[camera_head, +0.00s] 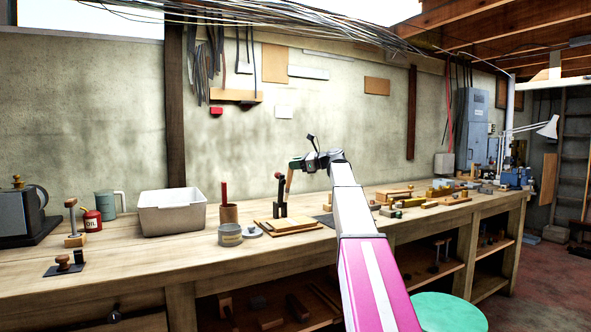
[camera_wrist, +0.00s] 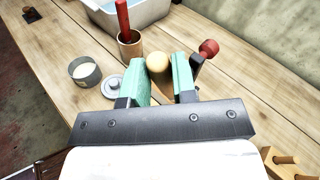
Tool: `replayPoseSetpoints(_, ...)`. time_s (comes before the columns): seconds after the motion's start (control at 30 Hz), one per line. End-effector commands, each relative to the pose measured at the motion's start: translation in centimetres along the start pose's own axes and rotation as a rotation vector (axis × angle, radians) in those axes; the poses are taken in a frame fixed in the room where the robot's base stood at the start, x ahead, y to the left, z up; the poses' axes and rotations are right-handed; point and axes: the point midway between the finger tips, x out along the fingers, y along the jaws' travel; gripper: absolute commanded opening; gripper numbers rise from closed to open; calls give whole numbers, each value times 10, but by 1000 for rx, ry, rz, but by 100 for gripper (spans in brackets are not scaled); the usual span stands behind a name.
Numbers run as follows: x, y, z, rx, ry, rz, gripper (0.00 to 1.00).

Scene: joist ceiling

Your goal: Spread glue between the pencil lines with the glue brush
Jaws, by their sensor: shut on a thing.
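My gripper (camera_head: 293,164) is above the bench, shut on the glue brush (camera_head: 289,182), whose orange wooden handle points down toward a pale wooden board (camera_head: 292,227). In the wrist view the brush's round pale handle end (camera_wrist: 157,65) sits between the green fingers of my gripper (camera_wrist: 159,76). The brush's bristles are hidden, and I cannot tell whether they touch the board. Pencil lines are too small to make out. An open glue pot (camera_head: 230,238) with whitish contents (camera_wrist: 84,70) stands left of the board, its lid (camera_head: 253,232) beside it.
A dark clamp (camera_head: 280,205) with a red knob (camera_wrist: 208,47) stands upright at the board. A wooden cup (camera_head: 228,213) holds a red-handled tool. A white bin (camera_head: 172,218) stands farther left. Wooden blocks (camera_head: 430,203) crowd the bench on the right.

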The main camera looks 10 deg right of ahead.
Motion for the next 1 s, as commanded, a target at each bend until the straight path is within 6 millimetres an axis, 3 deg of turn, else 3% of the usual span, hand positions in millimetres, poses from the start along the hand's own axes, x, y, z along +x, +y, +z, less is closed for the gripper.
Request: replayPoseSetpoints(1.0, 4, -1, -8, 0, 1, 0, 2)
